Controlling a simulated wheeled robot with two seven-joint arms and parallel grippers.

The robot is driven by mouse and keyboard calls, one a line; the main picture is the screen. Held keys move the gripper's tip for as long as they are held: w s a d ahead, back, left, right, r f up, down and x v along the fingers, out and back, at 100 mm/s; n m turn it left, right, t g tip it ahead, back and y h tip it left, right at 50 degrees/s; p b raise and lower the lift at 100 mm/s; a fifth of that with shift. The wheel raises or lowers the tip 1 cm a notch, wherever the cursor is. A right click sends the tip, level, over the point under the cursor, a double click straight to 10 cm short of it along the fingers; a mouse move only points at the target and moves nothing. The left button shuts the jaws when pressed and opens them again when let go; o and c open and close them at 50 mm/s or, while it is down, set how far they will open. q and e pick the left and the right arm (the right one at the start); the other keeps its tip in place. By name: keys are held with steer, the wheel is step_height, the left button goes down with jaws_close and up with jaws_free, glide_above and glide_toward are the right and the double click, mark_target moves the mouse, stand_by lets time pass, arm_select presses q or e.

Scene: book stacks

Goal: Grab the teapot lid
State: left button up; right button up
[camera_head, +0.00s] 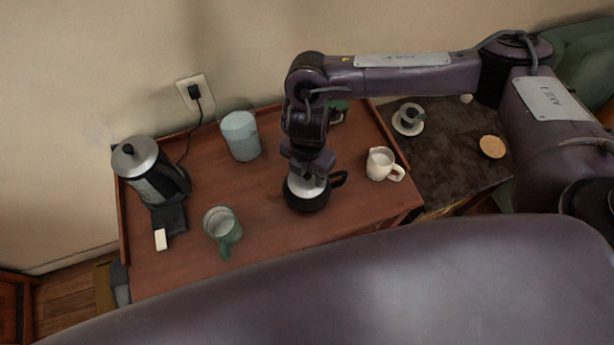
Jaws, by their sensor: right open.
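A black teapot (308,203) stands on the brown wooden tabletop, right of its middle. Its handle points to the right. A pale silver-grey lid (300,187) shows on top of it, partly hidden by my right gripper. My right gripper (307,175) points down from above, directly over the lid, with its jaws open. The fingertips are small and dark here, and I cannot tell whether they touch the lid. My left gripper is out of view.
A green mug (222,230), a light blue canister (240,136) and an electric kettle (150,175) stand left of the teapot. A white creamer (382,164) stands close on the right. A dark side table (450,135) holds a cup (409,118) and a round coaster (492,147).

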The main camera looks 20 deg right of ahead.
steer(key=shift+f, duration=0.1)
jaws_close()
stand_by(0.4)
